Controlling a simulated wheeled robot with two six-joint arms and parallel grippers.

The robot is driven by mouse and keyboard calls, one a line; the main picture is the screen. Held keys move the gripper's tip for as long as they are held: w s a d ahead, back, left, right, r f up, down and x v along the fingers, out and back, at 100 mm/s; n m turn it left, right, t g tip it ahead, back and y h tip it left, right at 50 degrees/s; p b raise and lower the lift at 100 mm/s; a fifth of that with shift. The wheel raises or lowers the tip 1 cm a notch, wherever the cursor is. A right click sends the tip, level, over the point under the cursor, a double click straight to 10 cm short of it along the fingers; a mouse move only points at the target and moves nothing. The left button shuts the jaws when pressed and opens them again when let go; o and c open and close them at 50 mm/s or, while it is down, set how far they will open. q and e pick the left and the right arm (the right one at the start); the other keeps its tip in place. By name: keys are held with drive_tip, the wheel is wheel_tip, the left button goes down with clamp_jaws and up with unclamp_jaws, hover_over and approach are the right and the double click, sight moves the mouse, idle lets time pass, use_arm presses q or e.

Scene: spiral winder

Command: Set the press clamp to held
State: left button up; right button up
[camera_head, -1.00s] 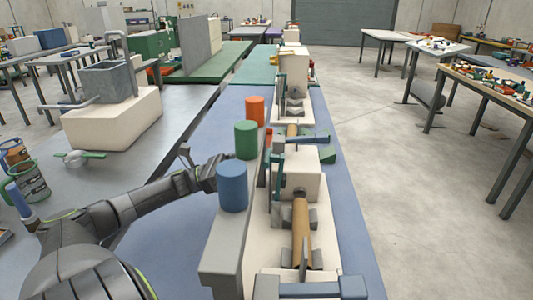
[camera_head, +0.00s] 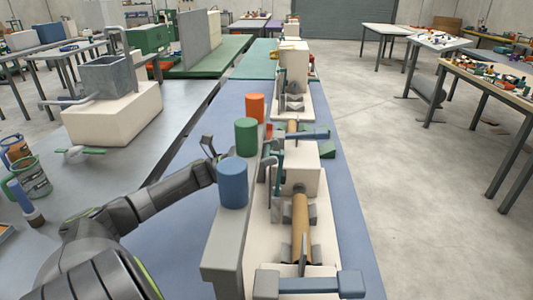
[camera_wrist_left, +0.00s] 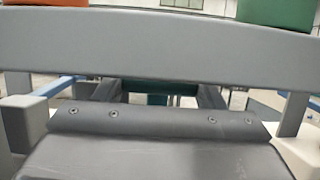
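The winder on the blue bench has a cream block (camera_head: 300,180), a tan roll (camera_head: 300,225) and a teal upright lever (camera_head: 277,165) at the block's left. I cannot tell for sure which part is the press clamp or its setting. My left gripper (camera_head: 212,152) is left of the grey rail, near the green and blue cylinders; it is partly hidden. My right gripper is not in view.
Blue (camera_head: 232,185), green (camera_head: 246,137) and orange (camera_head: 255,107) cylinders stand along the rail between my left arm and the winder. A blue-ended bar (camera_head: 350,284) lies across the near end. A grey bin on a cream block (camera_head: 112,115) stands left.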

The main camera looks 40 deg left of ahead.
use_arm(q)
drive_tip(key=c, duration=0.7)
drive_tip(key=shift+o, duration=0.2)
drive_tip(key=shift+w+d, duration=0.25)
drive_tip(key=shift+d, duration=0.15)
drive_tip(key=w+d+b, duration=0.3)
drive_tip(key=shift+d+f, duration=0.15)
drive_tip(key=shift+f, duration=0.1)
drive_tip(key=shift+w+d+b, duration=0.35)
drive_tip(key=shift+d+b, duration=0.2)
